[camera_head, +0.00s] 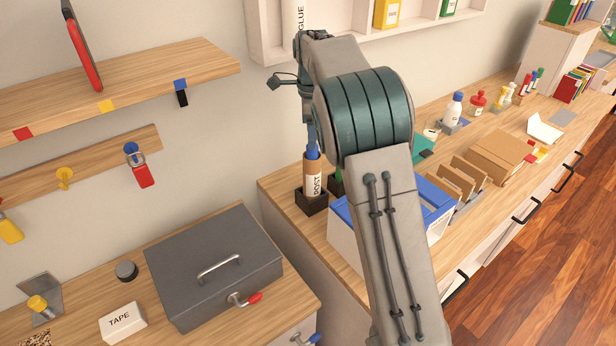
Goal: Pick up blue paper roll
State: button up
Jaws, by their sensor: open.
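A blue rolled piece (312,153) stands upright out of the top of a brown tube with a white POST label (313,179); I take it to be the blue paper roll. The tube stands in a small dark square holder (311,203) on the wooden counter. My gripper (311,132) points down right above the blue piece, at the end of my arm. It is open, but its fingers are small and partly hidden, so I cannot tell whether they are around the roll or just above it.
A blue-rimmed white bin (342,226) stands right of the holder, partly behind my arm. A grey cash box (214,262) sits on the lower left counter beside a TAPE box (122,322). A wooden shelf (150,75) is at upper left.

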jog(key=shift+d+f+p, duration=0.1)
jog(key=shift+f+p, duration=0.4)
jog(key=shift+f, duration=1.9)
grip_shut()
jog(key=shift+r, duration=0.15)
